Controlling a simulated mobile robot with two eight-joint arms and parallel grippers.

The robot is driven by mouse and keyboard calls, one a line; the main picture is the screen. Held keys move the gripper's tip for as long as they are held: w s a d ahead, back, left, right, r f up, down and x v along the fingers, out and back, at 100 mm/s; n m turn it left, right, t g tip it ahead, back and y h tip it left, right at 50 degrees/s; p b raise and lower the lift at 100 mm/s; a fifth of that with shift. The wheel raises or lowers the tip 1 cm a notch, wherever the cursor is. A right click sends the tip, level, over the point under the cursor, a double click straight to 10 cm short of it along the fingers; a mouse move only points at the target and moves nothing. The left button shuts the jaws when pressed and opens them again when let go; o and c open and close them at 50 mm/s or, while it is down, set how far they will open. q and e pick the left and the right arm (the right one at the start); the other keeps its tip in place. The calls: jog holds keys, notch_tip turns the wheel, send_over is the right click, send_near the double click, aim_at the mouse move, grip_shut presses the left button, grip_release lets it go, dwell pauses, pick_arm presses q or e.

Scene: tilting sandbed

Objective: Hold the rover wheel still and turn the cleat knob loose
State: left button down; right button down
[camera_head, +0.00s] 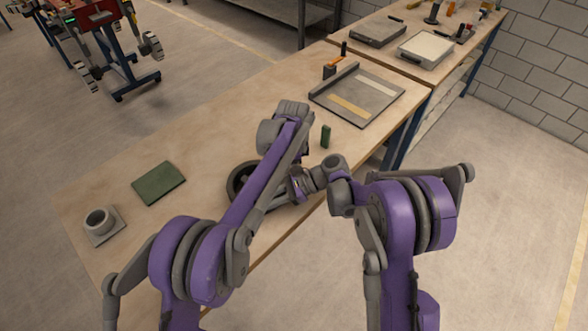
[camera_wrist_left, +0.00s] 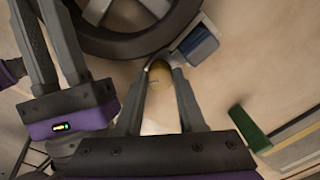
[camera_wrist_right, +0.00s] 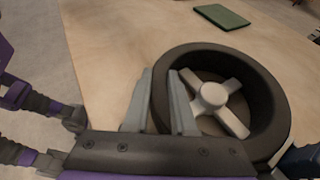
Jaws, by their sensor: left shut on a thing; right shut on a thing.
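The rover wheel (camera_wrist_right: 270,110) lies flat on the workbench, with a dark tyre and a pale spoked hub (camera_wrist_right: 213,95). In the head view the wheel (camera_head: 236,183) is partly hidden behind my left arm. My right gripper (camera_wrist_right: 162,73) is shut on the wheel's rim, one finger on each side of the tyre wall. A brass-coloured knob (camera_wrist_left: 160,77) sits just outside the wheel, beside a blue block (camera_wrist_left: 200,44). My left gripper (camera_wrist_left: 163,70) points down and is shut on the knob. Both gripper tips are hidden in the head view.
A small green block (camera_head: 325,136) stands on the bench close to the left gripper. A green mat (camera_head: 158,183) and a grey cup on a plate (camera_head: 98,222) lie to the left. A grey tray (camera_head: 385,105) is farther back. The bench's front edge runs close by.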

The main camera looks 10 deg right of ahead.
pick_arm(q)
jog(key=shift+d+n, duration=0.1)
jog(key=shift+n, duration=1)
jog(key=c, duration=0.8)
grip_release()
jog(key=shift+o, duration=0.2)
notch_tip(320, 180, up, 12)
jog(key=shift+s, duration=0.35)
